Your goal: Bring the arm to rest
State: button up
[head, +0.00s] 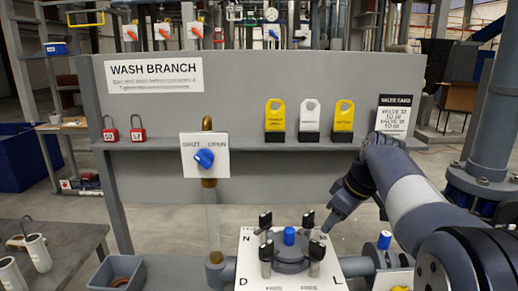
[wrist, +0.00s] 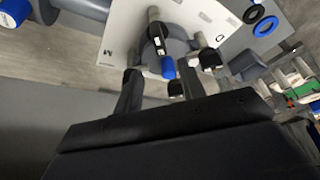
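My arm reaches in from the right in the head view, bent at the elbow. My gripper (head: 331,224) points down and left, close to the right rear of the white valve plate (head: 252,246). In the wrist view, the two dark fingers of my gripper (wrist: 160,80) stand apart with nothing visibly held between them. Beyond them is the round valve hub with its blue cap (wrist: 168,68) and several black-topped posts. The blue cap also shows in the head view (head: 289,236). I cannot tell the exact gap between my gripper and the posts.
A grey panel with a shelf (head: 240,143) stands behind the plate. On the shelf are two red padlocks (head: 138,129), yellow and white tags (head: 275,115) and a valve card (head: 393,115). A blue-handled valve (head: 204,158) is on a pipe at left. A grey bin (head: 117,272) sits lower left.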

aim_at(318, 243)
jog(key=p+x, duration=0.1)
jog(key=x, duration=0.9)
jog(key=shift+f, duration=0.2)
jog(key=shift+r+m+h, duration=0.15)
jog(key=shift+m+h, duration=0.15)
jog(key=shift+m, duration=0.5)
jog(key=m+t+h+p, duration=0.1)
jog(key=m, duration=0.2)
jog(key=shift+m, duration=0.4)
jog(key=shift+d+m+h+p, duration=0.1)
jog(key=shift+m+h+p, duration=0.15)
jog(key=shift+m+h, duration=0.7)
jog(key=shift+d+m+h+p, duration=0.1)
jog(key=shift+m+h+p, duration=0.15)
jog(key=shift+m, duration=1.4)
